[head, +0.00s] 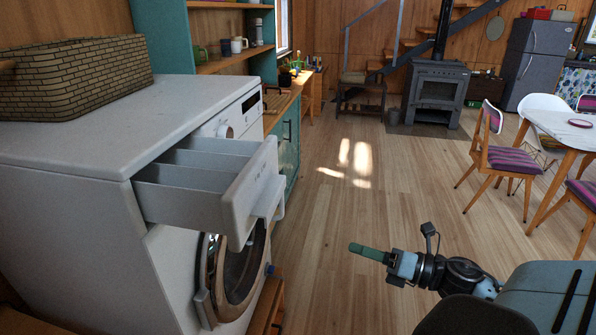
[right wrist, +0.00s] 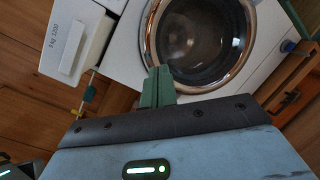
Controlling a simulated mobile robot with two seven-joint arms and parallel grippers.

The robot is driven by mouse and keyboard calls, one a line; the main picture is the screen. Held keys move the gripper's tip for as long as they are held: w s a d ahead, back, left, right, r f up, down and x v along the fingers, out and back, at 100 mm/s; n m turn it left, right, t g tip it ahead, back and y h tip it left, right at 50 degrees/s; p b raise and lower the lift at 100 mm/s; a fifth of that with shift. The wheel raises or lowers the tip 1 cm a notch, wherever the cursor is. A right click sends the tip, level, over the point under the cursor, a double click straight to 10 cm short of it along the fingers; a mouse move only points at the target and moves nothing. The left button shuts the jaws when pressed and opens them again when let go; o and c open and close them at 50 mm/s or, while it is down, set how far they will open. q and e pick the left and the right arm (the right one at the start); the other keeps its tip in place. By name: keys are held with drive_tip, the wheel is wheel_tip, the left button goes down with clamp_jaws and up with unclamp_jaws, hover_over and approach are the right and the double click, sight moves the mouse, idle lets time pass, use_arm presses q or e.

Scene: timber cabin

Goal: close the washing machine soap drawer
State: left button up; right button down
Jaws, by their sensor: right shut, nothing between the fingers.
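The white washing machine (head: 70,165) stands at the left in the head view. Its soap drawer (head: 245,195) is pulled well out, with its grey compartments showing from above. In the right wrist view the drawer front (right wrist: 88,48) is at the upper left, and the round door (right wrist: 205,40) is at the top. My right gripper (head: 352,247) is shut and empty, over the floor to the right of the drawer and apart from it. Its closed fingers also show in the right wrist view (right wrist: 158,75). My left gripper is not in view.
A woven basket (head: 75,75) sits on the machine. A teal cabinet with a wooden counter (head: 285,110) stands beyond it. Chairs (head: 505,160) and a white table (head: 550,125) are at the right, and a stove (head: 435,90) at the back. The middle floor is clear.

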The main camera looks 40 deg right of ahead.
wheel_tip(320, 180, up, 14)
drive_tip(key=w+n+g+y+p, duration=0.2)
drive_tip(key=n+y, duration=0.2)
drive_tip(key=n, duration=0.7)
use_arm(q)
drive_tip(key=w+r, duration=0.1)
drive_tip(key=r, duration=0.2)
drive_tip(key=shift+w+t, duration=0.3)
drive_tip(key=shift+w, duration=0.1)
use_arm(e)
drive_tip(key=x, duration=1.3)
drive_tip(key=shift+w+a+n, duration=0.15)
drive_tip(key=shift+a+n, duration=0.15)
drive_tip(key=shift+a, duration=0.05)
drive_tip(key=shift+f, duration=0.1)
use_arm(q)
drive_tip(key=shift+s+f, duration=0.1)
